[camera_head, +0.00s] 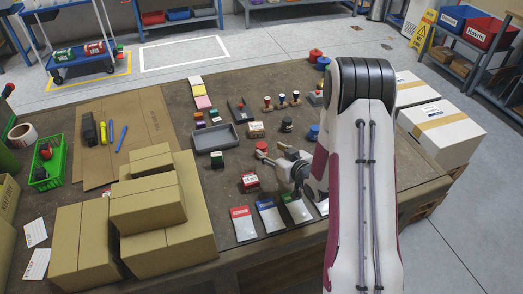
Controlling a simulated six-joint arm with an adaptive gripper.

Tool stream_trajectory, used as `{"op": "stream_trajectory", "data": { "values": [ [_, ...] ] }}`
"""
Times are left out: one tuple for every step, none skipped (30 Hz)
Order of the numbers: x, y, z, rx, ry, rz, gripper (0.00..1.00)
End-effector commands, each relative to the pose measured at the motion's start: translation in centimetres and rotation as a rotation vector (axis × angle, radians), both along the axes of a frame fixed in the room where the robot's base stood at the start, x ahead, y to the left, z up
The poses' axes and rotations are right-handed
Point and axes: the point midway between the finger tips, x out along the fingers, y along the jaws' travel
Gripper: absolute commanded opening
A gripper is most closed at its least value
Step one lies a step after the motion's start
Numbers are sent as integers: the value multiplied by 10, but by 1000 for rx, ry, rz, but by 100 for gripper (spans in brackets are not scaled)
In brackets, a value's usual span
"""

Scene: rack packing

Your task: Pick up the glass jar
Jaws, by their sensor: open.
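I cannot tell for sure which item is the glass jar. A small dark, round, jar-like item (287,125) stands on the table just beyond my gripper. A blue-topped round item (314,132) stands to its right, close beside my arm. My gripper (269,153) is open and low over the table, with its fingers pointing left. A small red-topped item (261,146) is at the fingertips; contact cannot be made out. Nothing is seen held between the fingers. My arm hides part of the table to the right.
A grey tray (201,141) lies left of my gripper. A red labelled box (250,183) and several flat packets (243,224) lie nearer the front edge. Stacked cardboard boxes (147,210) stand front left. Stamps (282,100) stand behind. White cartons (444,133) are at right.

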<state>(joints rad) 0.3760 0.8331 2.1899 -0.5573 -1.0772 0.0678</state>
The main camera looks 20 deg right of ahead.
Motion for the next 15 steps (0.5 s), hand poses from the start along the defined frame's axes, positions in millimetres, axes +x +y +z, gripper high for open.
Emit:
{"op": "stream_trajectory", "data": {
  "values": [
    [2, 1, -1, 0, 0, 1, 46],
    [4, 1, -2, 0, 0, 1, 46],
    [6, 1, -3, -1, 0, 1, 46],
    [8, 2, -4, -1, 0, 1, 46],
    [10, 2, -5, -1, 1, 1, 46],
    [13, 3, -6, -1, 1, 1, 46],
    [15, 3, -7, -1, 1, 1, 46],
    [17, 3, -8, -1, 1, 1, 46],
    [19, 3, -8, -1, 1, 1, 46],
    [20, 4, -9, -1, 1, 1, 46],
    [21, 4, -9, -1, 1, 1, 46],
    [22, 4, -10, -1, 1, 1, 46],
    [22, 4, -10, -1, 1, 1, 46],
    [22, 4, -10, -1, 1, 0, 46],
    [22, 4, -10, 0, 1, 0, 46]
  ]
}}
